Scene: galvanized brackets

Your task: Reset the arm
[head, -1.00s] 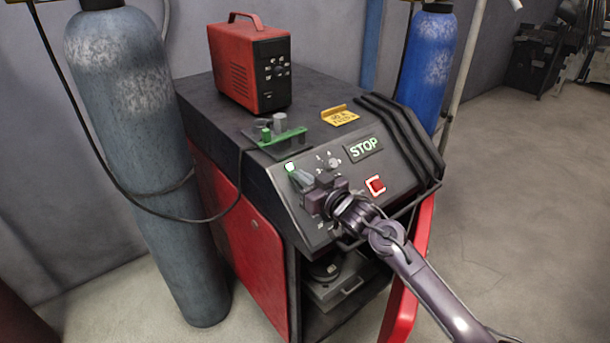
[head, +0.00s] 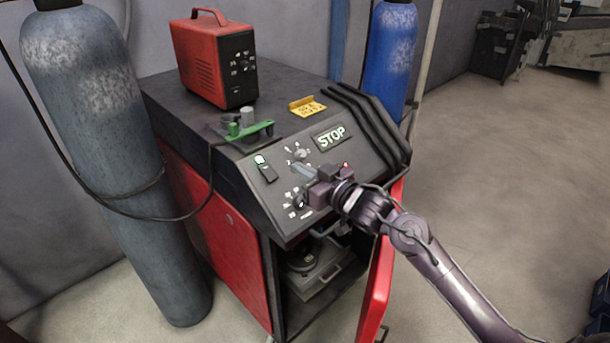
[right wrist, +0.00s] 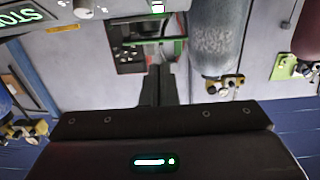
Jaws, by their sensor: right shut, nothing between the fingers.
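My right gripper (head: 302,172) is in front of the sloped control panel (head: 248,194) of the black and red machine, with its fingers shut and empty. A lit rocker switch (head: 264,168) sits on the panel to the left of the fingertips. One dial (head: 301,154) lies just above the fingers, another (head: 297,198) just below. Whether the fingers touch the panel cannot be told. The gripper's body and wrist hide most of the red button, leaving only a small red spot. In the right wrist view the closed fingers (right wrist: 158,86) point up the picture. My left gripper is not in view.
A grey cylinder (head: 105,130) stands at left, a blue one (head: 391,60) behind right.

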